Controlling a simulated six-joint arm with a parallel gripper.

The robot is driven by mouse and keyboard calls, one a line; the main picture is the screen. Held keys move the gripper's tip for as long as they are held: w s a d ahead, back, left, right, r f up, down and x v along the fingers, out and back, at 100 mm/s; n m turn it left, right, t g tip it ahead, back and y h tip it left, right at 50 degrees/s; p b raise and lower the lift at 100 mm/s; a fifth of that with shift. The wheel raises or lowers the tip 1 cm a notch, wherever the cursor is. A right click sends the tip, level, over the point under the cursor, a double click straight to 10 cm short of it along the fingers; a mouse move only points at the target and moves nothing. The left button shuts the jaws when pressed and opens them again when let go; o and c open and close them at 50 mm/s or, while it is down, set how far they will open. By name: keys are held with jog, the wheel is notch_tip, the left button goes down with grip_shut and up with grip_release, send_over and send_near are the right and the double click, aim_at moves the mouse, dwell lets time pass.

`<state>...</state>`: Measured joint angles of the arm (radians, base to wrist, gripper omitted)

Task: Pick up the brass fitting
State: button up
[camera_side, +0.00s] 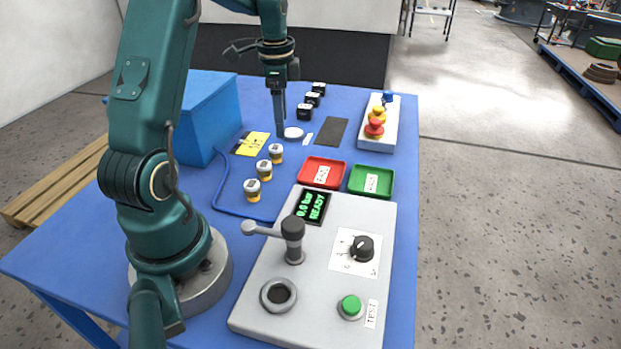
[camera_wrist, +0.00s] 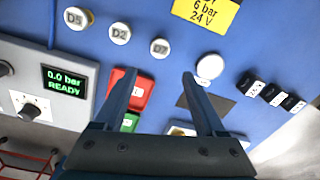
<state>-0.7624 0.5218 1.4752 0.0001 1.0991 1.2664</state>
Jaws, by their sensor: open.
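No part is plainly marked as the brass fitting. The likeliest candidates are several short brass-yellow cylinders with pale caps, standing in a row: a near one (camera_side: 252,190), a middle one (camera_side: 263,169) and a far one (camera_side: 276,152). In the wrist view their caps read D5 (camera_wrist: 77,18), D2 (camera_wrist: 119,32) and D7 (camera_wrist: 159,48). My gripper (camera_side: 279,128) points down beyond the row, beside a white disc (camera_side: 293,133). In the wrist view its two fingers (camera_wrist: 156,78) are apart with nothing between them.
A red tray (camera_side: 321,161) and green tray (camera_side: 371,172) lie right of the row. The grey panel (camera_side: 325,265) with lever and knob is in front. A blue box (camera_side: 207,110) stands left. Black blocks (camera_side: 304,112) and a button box (camera_side: 366,142) are behind.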

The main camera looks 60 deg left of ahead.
aim_at(276, 147)
jog(key=shift+s+a+f+n, duration=0.15)
jog(key=shift+s+a+f, duration=0.15)
jog(key=shift+f, duration=0.2)
jog(key=shift+s+a+f+n, duration=0.15)
jog(key=shift+s+a+f, duration=0.05)
jog(key=shift+s+f, duration=0.25)
jog(key=shift+f, duration=2.4)
grip_shut()
